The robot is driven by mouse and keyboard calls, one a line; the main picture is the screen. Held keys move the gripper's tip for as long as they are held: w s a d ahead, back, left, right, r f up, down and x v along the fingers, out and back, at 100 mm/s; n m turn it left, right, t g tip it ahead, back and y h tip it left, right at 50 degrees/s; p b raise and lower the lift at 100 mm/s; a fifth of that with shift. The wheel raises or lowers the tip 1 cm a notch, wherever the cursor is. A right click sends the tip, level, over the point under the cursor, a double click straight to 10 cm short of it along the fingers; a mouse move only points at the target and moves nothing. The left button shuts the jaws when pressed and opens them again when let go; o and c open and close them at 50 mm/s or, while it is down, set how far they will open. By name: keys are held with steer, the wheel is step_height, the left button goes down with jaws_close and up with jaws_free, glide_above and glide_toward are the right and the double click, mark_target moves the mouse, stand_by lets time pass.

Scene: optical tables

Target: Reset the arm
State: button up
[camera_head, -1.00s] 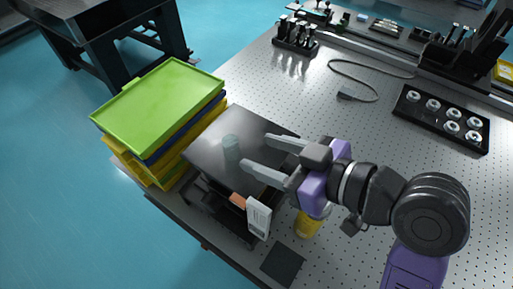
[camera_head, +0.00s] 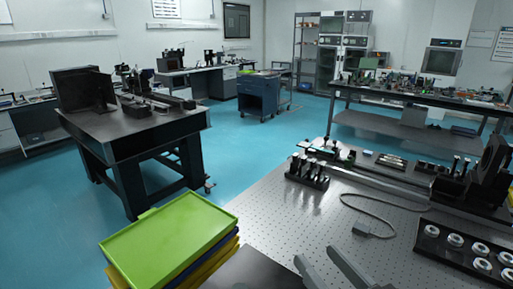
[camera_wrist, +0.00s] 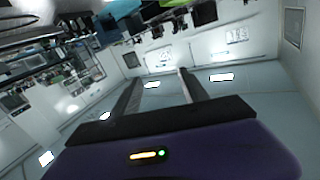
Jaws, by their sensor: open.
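My gripper (camera_head: 328,268) shows at the bottom edge of the head view, with only its two grey fingers in sight. The fingers are apart with nothing between them. In the wrist view my gripper (camera_wrist: 155,80) is also open and empty, its fingers pointing out over the room, which appears upside down there. The rest of my arm is outside the head view.
Below is a perforated optical table (camera_head: 290,225). A stack of trays with a green top one (camera_head: 170,238) is at lower left, beside a dark flat-topped box (camera_head: 255,272). A black holder with round parts (camera_head: 465,245) is at right. Another dark table (camera_head: 130,125) stands across the blue floor.

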steer(key=s+d+f+m+t+h, duration=0.2)
steer(key=s+d+f+m+h, duration=0.35)
steer(key=s+d+f, duration=0.35)
steer(key=s+f+n+g, duration=0.1)
steer(key=s+f, duration=0.2)
steer(key=s, duration=0.7)
steer(key=s+f+n+g+h, duration=0.1)
steer(key=s+f, duration=0.3)
steer(key=s, duration=0.7)
steer(key=shift+g, duration=0.7)
steer(key=shift+f, duration=0.1)
